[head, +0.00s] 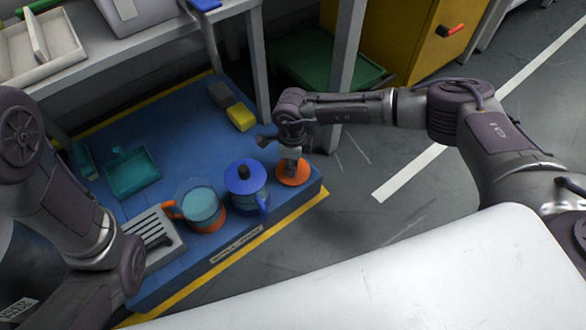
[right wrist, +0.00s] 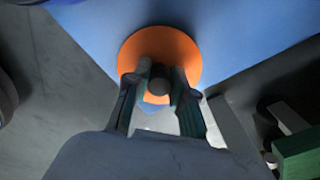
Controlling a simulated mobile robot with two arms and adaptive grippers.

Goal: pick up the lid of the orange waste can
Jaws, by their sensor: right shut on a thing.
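The orange lid (head: 299,177) is a round disc at the right end of the blue platform. In the right wrist view the lid (right wrist: 185,48) shows a dark knob (right wrist: 158,87) at its middle. My right gripper (head: 291,167) points down over it. The gripper's two fingers (right wrist: 159,90) are closed on the knob from both sides. The lid looks flat on or just above the platform; I cannot tell which. The orange waste can (head: 205,208), clear with an orange base and handle, stands open to the left. My left gripper is not in view.
A blue-lidded can (head: 240,195) stands between the orange can and my right gripper. A grey slotted tray (head: 150,226), a teal dustpan (head: 131,173) and yellow and grey blocks (head: 240,117) are on the blue platform (head: 180,130). A table leg (head: 345,75) rises behind my right arm.

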